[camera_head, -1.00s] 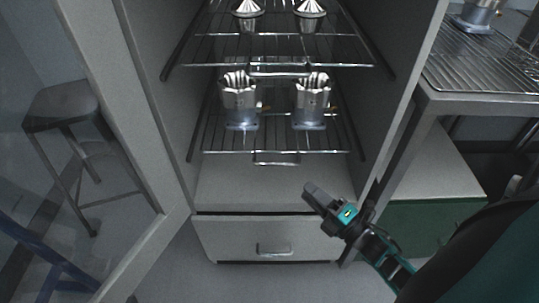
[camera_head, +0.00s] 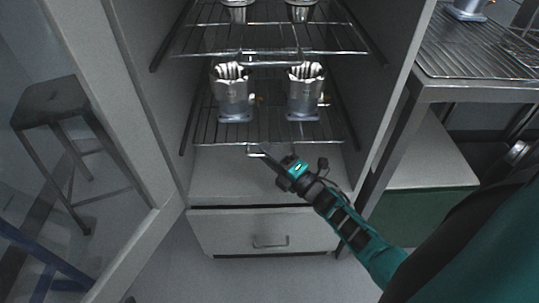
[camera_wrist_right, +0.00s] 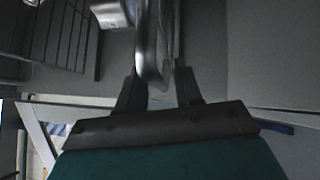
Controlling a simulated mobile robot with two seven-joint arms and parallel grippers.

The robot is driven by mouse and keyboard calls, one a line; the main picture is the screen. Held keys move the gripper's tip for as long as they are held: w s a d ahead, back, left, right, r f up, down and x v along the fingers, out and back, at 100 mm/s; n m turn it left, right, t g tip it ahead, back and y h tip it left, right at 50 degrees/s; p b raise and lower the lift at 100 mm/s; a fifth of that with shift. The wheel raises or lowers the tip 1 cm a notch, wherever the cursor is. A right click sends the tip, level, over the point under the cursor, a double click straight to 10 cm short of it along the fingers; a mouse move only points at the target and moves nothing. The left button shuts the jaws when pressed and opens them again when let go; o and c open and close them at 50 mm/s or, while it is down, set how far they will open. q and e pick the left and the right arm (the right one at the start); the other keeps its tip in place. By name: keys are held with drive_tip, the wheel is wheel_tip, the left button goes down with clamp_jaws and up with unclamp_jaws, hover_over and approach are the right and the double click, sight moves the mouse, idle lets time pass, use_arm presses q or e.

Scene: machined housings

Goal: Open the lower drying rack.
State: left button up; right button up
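The lower drying rack (camera_head: 268,132) is a wire shelf inside the grey cabinet. It bears two metal housings (camera_head: 232,98), (camera_head: 304,97). Its wire handle (camera_head: 252,149) sticks out at the middle of the front edge. My right gripper (camera_head: 267,153) is at the right part of this handle. In the right wrist view the handle (camera_wrist_right: 151,50) passes between the two fingers of the right gripper (camera_wrist_right: 160,80). The fingers stand apart, with a gap visible on the right finger's side of the handle. My left gripper is not in view.
An upper rack (camera_head: 270,44) holds more housings above. A drawer (camera_head: 220,232) sits below. The cabinet door (camera_head: 115,125) stands open at the left, with a stool (camera_head: 50,100) beyond it. A bench with a wire top (camera_head: 470,60) stands at the right.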

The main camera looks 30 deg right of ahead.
clamp_jaws()
idle(0.3)
idle(0.4)
